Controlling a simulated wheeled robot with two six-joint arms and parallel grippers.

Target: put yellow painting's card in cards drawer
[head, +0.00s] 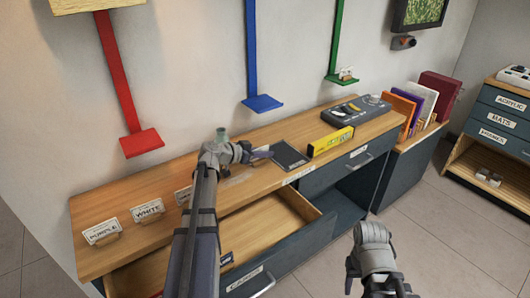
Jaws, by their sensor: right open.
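Name cards stand in small holders on the wooden counter: one reads PURPLE (101,231), one reads WHITE (148,209), and a third (183,195) is partly hidden by my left arm. No card reading yellow can be made out. An open drawer (270,222) below the counter has a front label (245,279) starting with C; the rest is unclear. My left gripper (262,154) is over the counter beside a dark pad; its finger opening is not clear. My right gripper (372,238) is open in front of the cabinet, away from the counter.
Red (141,142), blue (262,103) and green (340,79) ledges hang on the wall; a small pale item sits on the green one. A yellow box (330,141), dark pad (289,157) and dark device (356,110) lie on the counter. Books (425,104) stand right.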

